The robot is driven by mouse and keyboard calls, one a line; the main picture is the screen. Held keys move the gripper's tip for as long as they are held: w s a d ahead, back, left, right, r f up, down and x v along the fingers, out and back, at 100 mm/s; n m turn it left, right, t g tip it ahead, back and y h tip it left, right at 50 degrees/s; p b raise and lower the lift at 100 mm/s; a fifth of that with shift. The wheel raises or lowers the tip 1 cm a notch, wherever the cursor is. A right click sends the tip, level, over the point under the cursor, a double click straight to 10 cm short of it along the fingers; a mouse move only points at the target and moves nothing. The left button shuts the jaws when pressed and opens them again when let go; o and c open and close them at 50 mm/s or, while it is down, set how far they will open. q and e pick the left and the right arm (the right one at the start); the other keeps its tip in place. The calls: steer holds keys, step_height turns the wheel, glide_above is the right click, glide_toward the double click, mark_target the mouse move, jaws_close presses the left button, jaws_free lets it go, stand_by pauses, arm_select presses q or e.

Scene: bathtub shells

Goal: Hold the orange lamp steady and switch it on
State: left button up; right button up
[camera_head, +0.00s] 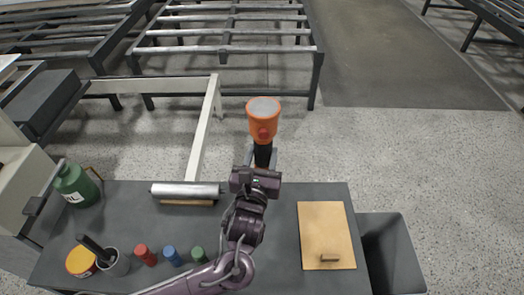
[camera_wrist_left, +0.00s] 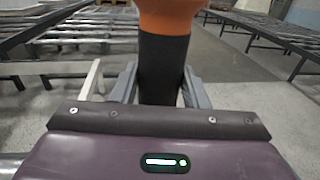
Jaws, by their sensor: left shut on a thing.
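The orange lamp (camera_head: 262,118) is up in front of the far edge of the table, with its grey round face tilted up in the head view. A red button (camera_head: 264,133) shows on its orange head. Its black handle (camera_head: 262,153) is between the fingers of my left gripper (camera_head: 262,159), which is shut on it. In the left wrist view, the fingers (camera_wrist_left: 162,88) stand on both sides of the black handle (camera_wrist_left: 163,65), and the orange head (camera_wrist_left: 168,16) is cut off at the top. No glow shows on the lamp. My right gripper is not in view.
A dark bin (camera_head: 396,262) stands at right. Open floor lies beyond the table.

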arm_select(q)
steer(key=shift+f+b, duration=1.1)
steer(key=shift+f, duration=2.25)
steer(key=shift+f+b, duration=1.6)
steer(key=shift+f, duration=2.05)
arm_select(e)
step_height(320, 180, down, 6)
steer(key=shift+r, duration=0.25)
arm_select(q)
steer(key=shift+f, duration=0.3)
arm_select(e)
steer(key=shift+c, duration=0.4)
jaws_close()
